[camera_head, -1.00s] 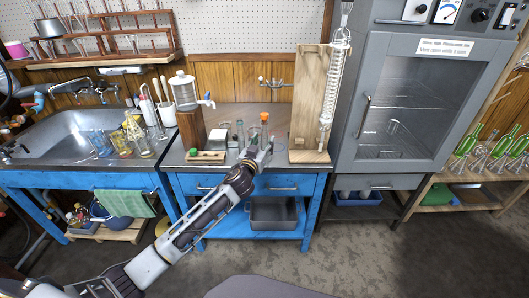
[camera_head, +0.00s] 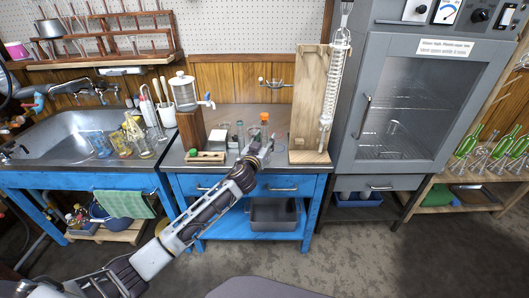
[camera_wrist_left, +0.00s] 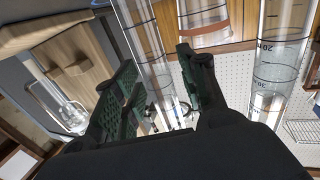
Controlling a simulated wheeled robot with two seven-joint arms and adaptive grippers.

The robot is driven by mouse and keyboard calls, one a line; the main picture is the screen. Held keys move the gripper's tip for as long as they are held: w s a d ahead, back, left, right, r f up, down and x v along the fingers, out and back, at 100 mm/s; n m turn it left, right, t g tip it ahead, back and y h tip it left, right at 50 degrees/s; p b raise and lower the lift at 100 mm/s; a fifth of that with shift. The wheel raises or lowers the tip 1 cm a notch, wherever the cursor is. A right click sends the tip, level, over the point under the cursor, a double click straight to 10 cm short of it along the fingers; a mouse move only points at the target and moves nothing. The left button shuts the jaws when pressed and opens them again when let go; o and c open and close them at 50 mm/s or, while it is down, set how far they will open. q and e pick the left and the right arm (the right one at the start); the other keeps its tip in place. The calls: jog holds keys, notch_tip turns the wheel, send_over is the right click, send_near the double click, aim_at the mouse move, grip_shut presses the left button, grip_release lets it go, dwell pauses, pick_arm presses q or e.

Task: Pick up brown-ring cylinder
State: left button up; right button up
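My left gripper (camera_head: 262,152) is at the front of the steel-topped bench, close to a small group of glassware. In the left wrist view its two dark green fingers (camera_wrist_left: 165,95) are apart. A clear graduated cylinder (camera_wrist_left: 145,40) shows beyond and between them; I cannot tell whether they touch it. A glass vessel with a brownish band (camera_wrist_left: 208,38) stands to its right, and it may be the brown-ring cylinder. Another graduated cylinder (camera_wrist_left: 280,60) is further right. In the head view, an orange-topped vessel (camera_head: 264,118) rises behind my gripper. My right gripper is not in view.
A wooden board with a glass coil (camera_head: 308,110) stands right of the gripper. A dispenser on a wooden block (camera_head: 191,125) stands to the left. The sink (camera_head: 60,135) is at far left; a grey cabinet (camera_head: 345,130) is on the right.

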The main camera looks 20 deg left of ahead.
aim_at(263, 119)
pick_arm(q)
grip_shut()
jog(key=shift+r+p, duration=0.3)
jog(key=shift+r, duration=0.45)
jog(key=shift+r+p, duration=1.3)
jog(key=shift+r, duration=3)
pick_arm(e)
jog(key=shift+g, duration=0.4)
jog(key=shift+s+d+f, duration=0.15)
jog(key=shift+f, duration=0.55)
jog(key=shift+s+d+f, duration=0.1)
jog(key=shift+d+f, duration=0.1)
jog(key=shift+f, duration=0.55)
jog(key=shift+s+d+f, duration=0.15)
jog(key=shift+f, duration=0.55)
